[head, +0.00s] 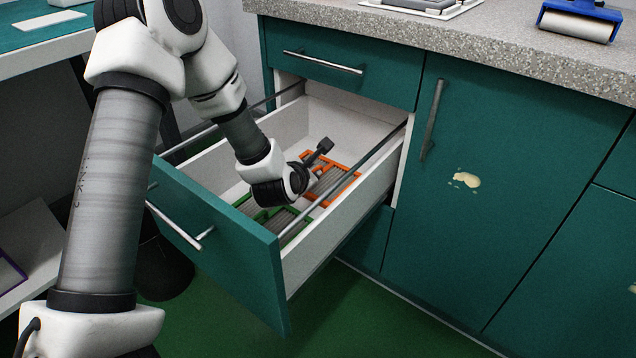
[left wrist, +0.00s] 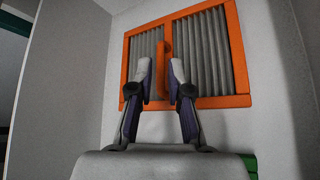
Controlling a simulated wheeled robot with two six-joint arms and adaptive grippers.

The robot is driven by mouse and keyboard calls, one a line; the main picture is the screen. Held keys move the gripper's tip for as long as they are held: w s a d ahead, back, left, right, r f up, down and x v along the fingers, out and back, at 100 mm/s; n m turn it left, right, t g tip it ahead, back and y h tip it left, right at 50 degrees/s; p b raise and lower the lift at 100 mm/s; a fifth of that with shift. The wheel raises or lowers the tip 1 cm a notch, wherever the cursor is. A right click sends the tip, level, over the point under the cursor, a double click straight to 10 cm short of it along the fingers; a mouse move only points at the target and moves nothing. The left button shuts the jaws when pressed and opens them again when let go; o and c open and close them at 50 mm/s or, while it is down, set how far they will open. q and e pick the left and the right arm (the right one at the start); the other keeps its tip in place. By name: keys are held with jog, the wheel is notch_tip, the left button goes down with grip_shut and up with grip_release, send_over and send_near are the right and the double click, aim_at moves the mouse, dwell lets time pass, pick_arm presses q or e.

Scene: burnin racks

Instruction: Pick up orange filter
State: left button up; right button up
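The orange filter (head: 338,187) lies in the open drawer, toward its right rear. It has an orange frame with grey pleats. In the left wrist view the orange filter (left wrist: 239,55) shows a raised orange handle down its middle. My left gripper (head: 318,151) reaches down into the drawer over the filter. In the left wrist view the gripper's two fingers (left wrist: 160,75) are apart, one on each side of the handle's lower part. I cannot tell how far above the filter they are. My right gripper is not in view.
The open drawer (head: 217,268) has white walls and a teal front. A green-framed filter (head: 293,228) lies nearer the drawer front. Metal rails run along both drawer sides. A speckled counter (head: 480,35) is above, with a blue roller (head: 580,20) on it.

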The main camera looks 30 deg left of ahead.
aim_at(317, 169)
pick_arm(q)
jog(key=b+x, duration=0.1)
jog(key=x, duration=0.3)
jog(key=shift+w+f+b, duration=0.2)
jog(key=shift+f+b, duration=0.05)
jog(key=shift+b, duration=0.15)
jog(key=shift+w, duration=0.1)
jog(key=shift+r, duration=0.1)
grip_shut()
